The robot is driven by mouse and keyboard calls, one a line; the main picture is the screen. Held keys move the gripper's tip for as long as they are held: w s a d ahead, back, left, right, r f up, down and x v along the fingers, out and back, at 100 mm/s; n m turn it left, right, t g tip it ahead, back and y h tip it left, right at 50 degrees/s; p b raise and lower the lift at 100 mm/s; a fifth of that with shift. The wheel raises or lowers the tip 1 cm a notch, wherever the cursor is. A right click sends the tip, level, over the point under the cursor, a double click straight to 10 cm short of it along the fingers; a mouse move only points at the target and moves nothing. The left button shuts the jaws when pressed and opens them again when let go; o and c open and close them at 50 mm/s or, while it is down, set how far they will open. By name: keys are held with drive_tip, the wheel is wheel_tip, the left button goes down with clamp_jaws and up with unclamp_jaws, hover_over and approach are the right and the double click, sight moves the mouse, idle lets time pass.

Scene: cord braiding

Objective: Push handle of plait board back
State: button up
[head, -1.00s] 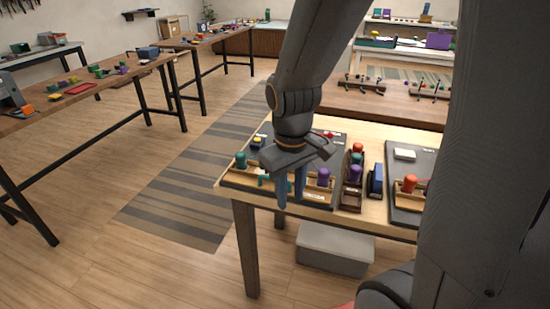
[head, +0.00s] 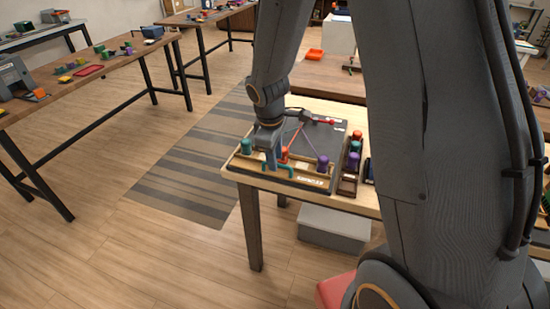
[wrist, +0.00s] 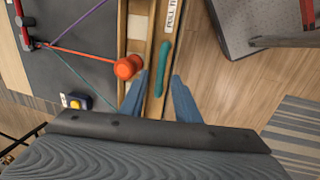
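The plait board (head: 318,150) is a dark grey panel with a wooden rail along its front edge, and it also shows in the wrist view (wrist: 85,40). Its teal handle (wrist: 163,68) is a short bar at the labelled rail. In the head view the handle (head: 287,170) is partly hidden by my gripper. My gripper (wrist: 159,76) is open, with its blue fingertips on either side of the handle in the picture. I cannot tell whether they touch it. In the head view my gripper (head: 271,163) points down at the front rail.
An orange bobbin (wrist: 128,67) on a red cord lies close beside the left finger. A teal bobbin (head: 246,146) and a purple bobbin (head: 322,163) stand along the rail.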

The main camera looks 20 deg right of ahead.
drive_tip(key=shift+f, duration=0.45)
clamp_jaws()
drive_tip(key=shift+w, duration=0.1)
drive_tip(key=w+d, duration=0.1)
drive_tip(key=w, duration=0.1)
drive_tip(key=w+d+p, duration=0.1)
drive_tip(key=w+d, duration=0.1)
drive_tip(key=shift+r, duration=0.1)
drive_tip(key=shift+c, duration=0.2)
unclamp_jaws()
drive_tip(key=shift+d, duration=0.1)
drive_tip(key=shift+o, duration=0.2)
